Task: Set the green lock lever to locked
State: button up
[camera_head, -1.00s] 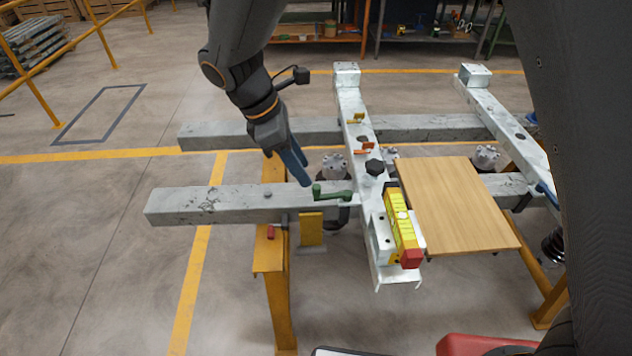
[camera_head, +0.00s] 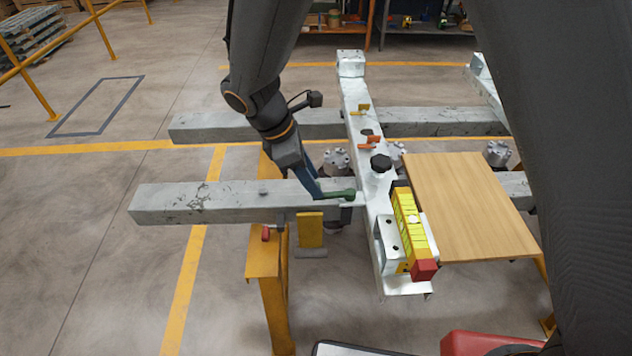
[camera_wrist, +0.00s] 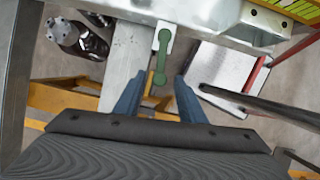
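The green lock lever (camera_head: 338,196) sits on the side of the metal frame's crossbar. In the wrist view the lever (camera_wrist: 162,55) lies along the view's vertical, its round hub at the far end and its knob end near my fingers. My gripper (camera_head: 317,192) is at the lever's free end in the head view. In the wrist view my gripper (camera_wrist: 158,95) has its two blue fingers spread apart, one on each side of the lever's near end, with gaps visible. The free end is partly hidden by the fingers in the head view.
A wooden board (camera_head: 470,205) lies to the right. A grey beam (camera_head: 200,200) runs below my gripper.

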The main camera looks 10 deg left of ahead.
jog(key=shift+x, duration=1.2)
grip_shut()
